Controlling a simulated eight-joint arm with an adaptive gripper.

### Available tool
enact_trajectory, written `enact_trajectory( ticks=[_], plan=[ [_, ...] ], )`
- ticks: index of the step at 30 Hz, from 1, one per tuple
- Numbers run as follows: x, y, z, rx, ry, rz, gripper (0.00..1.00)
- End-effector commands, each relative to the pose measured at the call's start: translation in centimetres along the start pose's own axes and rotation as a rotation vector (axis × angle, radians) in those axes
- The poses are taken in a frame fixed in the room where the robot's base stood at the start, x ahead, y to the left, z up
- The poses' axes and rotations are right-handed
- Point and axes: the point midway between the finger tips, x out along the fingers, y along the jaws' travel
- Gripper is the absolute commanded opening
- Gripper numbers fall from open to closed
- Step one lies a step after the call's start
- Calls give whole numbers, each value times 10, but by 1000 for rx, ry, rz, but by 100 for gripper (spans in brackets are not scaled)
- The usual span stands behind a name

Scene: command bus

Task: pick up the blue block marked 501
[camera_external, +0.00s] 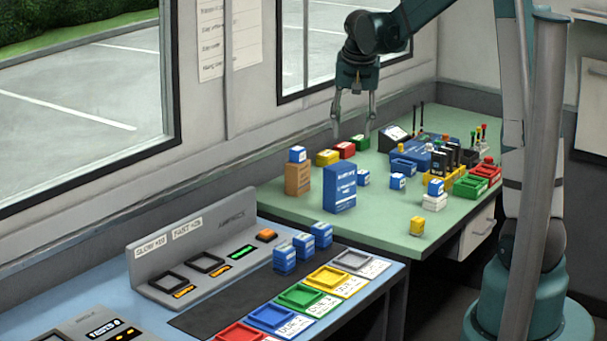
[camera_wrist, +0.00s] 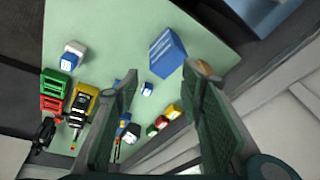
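Several small blue blocks with white labels are in the outside view, and I cannot read which is marked 501. One (camera_external: 297,155) sits on a brown box. Two stand on the green table, one (camera_external: 363,178) beside a tall blue box (camera_external: 340,190) and another (camera_external: 397,181) further right. One (camera_external: 436,187) is on a white block. A row of them (camera_external: 302,246) stands on a dark mat. My gripper (camera_external: 353,118) is open and empty above the back of the green table. In the wrist view its fingers (camera_wrist: 159,76) are apart, with a small blue block (camera_wrist: 147,89) visible between them, below.
Red, yellow and green blocks (camera_external: 344,150) line the table's back edge by the wall. Trays and upright tools (camera_external: 440,155) crowd its right side. Coloured trays (camera_external: 326,278) line the blue desk. The green table's front middle has free room.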

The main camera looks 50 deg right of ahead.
Motion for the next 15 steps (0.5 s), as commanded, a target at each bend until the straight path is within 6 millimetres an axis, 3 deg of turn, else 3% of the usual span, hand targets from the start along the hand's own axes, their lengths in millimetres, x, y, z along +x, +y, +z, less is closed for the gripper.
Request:
enact_trajectory(
  ticks=[15],
  plan=[
    [85,56,-90,236,-48,88,39]
  ],
)
